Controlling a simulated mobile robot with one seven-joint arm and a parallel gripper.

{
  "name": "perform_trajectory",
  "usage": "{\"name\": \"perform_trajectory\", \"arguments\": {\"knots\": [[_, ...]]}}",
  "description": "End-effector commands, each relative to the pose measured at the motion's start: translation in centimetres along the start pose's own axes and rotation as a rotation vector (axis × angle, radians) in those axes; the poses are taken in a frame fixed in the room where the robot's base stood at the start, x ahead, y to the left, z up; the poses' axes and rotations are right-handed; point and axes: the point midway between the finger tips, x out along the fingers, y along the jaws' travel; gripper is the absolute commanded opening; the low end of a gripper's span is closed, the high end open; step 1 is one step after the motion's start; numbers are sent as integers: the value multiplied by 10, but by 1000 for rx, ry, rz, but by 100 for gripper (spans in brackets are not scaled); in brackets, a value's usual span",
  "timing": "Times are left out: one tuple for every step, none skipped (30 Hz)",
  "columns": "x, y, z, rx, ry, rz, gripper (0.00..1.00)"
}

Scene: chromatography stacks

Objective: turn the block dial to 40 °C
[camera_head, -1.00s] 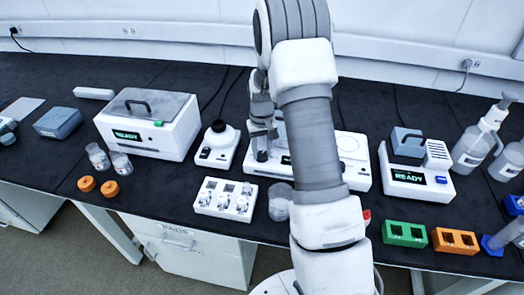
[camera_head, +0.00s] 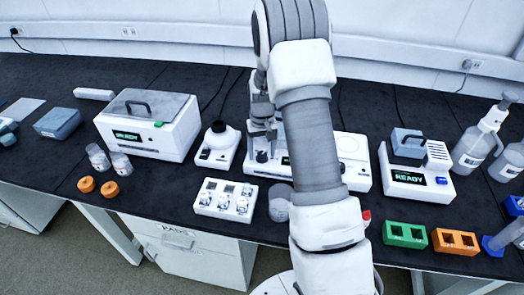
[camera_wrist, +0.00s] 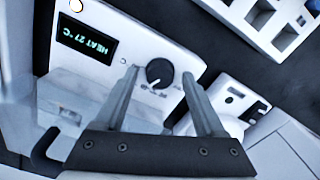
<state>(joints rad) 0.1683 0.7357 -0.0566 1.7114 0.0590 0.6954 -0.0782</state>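The black dial (camera_wrist: 159,73) is on the white front panel of a wide block unit (camera_wrist: 185,58). Its small lit display (camera_wrist: 87,38) reads HEAT 27 °C upside down in the wrist view. In the head view the dial (camera_head: 262,156) is at the unit's left front, and the unit (camera_head: 348,172) is partly hidden behind my arm. My gripper (camera_wrist: 160,75) is open, with its two fingers apart on either side of the dial in the wrist view. I see gaps between the fingers and the dial; its exact pointer setting is unclear.
A white vial rack (camera_head: 225,198) stands in front, and a black-topped white device (camera_head: 218,145) stands close left. A READY unit (camera_head: 417,170) is to the right. A lidded white box (camera_head: 148,123) is further left. Some dark bench remains free between them.

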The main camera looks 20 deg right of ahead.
Motion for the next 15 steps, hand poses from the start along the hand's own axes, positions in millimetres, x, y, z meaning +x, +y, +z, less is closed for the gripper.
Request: {"name": "perform_trajectory", "arguments": {"knots": [[0, 0, 0, 0, 0, 0, 72], [0, 0, 0, 0, 0, 0, 72], [0, 0, 0, 0, 0, 0, 72], [0, 0, 0, 0, 0, 0, 72], [-2, 0, 0, 0, 0, 0, 72], [-4, 0, 0, 0, 0, 0, 72], [-7, 0, 0, 0, 1, 0, 72], [-10, 0, 0, 0, 1, 0, 72], [-16, 0, -1, 0, 3, 0, 72], [-21, 0, -1, 0, 4, 0, 72], [-27, 0, -1, 0, 3, 0, 72], [-36, 0, -1, 0, 5, 0, 72], [-43, 0, -1, 0, 5, 0, 72], [-51, 0, -1, 0, 6, 0, 72], [-61, 0, -1, 0, 5, 0, 72]]}}
